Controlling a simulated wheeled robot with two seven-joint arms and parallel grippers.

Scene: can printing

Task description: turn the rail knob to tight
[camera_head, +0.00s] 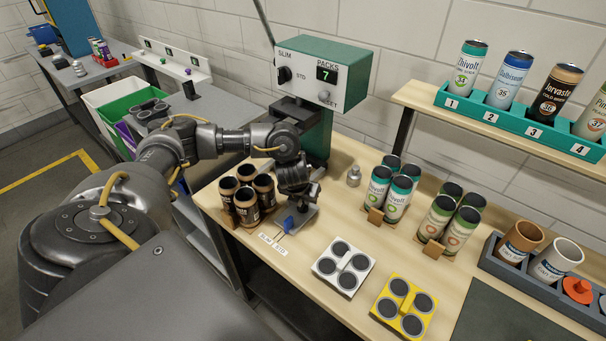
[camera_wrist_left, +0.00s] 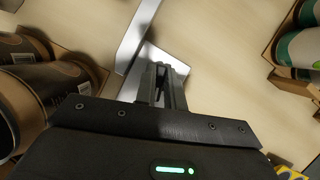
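In the left wrist view, the fingers (camera_wrist_left: 163,82) are close together over a metal plate and a metal rail (camera_wrist_left: 138,35). No blue shows there, and nothing is visible between the fingers. Whether they touch the knob is hidden. My right gripper is out of view.
Dark brown cans (camera_head: 247,206) stand close left of my gripper. A green-and-grey machine (camera_head: 322,80) stands behind it. Green-and-white cans (camera_head: 398,197) stand to the right. White (camera_head: 342,267) and yellow (camera_head: 404,306) pack holders lie in front.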

